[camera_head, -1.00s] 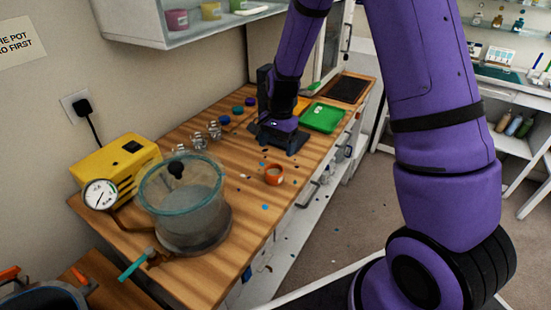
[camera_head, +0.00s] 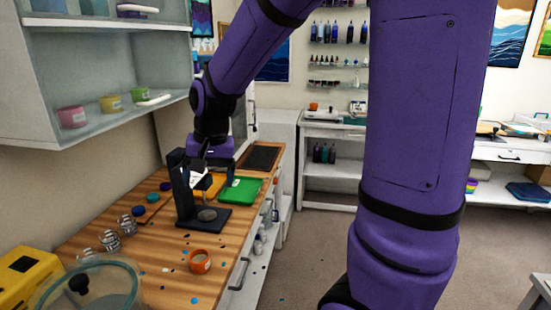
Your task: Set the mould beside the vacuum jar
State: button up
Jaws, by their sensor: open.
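The vacuum jar (camera_head: 92,290), clear with a teal rim and a dark knob on its lid, is cut off at the bottom left. A small round orange pot (camera_head: 200,261) stands on the wooden bench. A flat green square piece (camera_head: 240,190) and an orange flat piece (camera_head: 207,186) lie further back; I cannot tell which thing is the mould. My gripper (camera_head: 208,172) is open at the far part of the bench, just behind and above a black stand (camera_head: 183,190) with a round plate on its base. The stand partly hides the fingers, and I see nothing held.
A yellow pump (camera_head: 28,275) is at the left edge. Glass jars (camera_head: 110,241) and coloured lids (camera_head: 152,198) line the wall side. A black tray (camera_head: 259,157) lies at the far end. A shelf (camera_head: 130,110) overhangs the bench.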

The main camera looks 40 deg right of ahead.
jog(key=s+d+r+n+t, duration=0.1)
jog(key=s+r+n, duration=0.2)
jog(key=s, duration=0.7)
jog(key=s+d+r+n+t+h, duration=0.1)
jog(key=s+r+n+t, duration=0.1)
jog(key=s+r, duration=0.5)
jog(key=shift+s+d+r+n+t, duration=0.25)
jog(key=shift+s+n, duration=0.35)
jog(key=shift+s, duration=0.8)
jog(key=shift+a, duration=0.1)
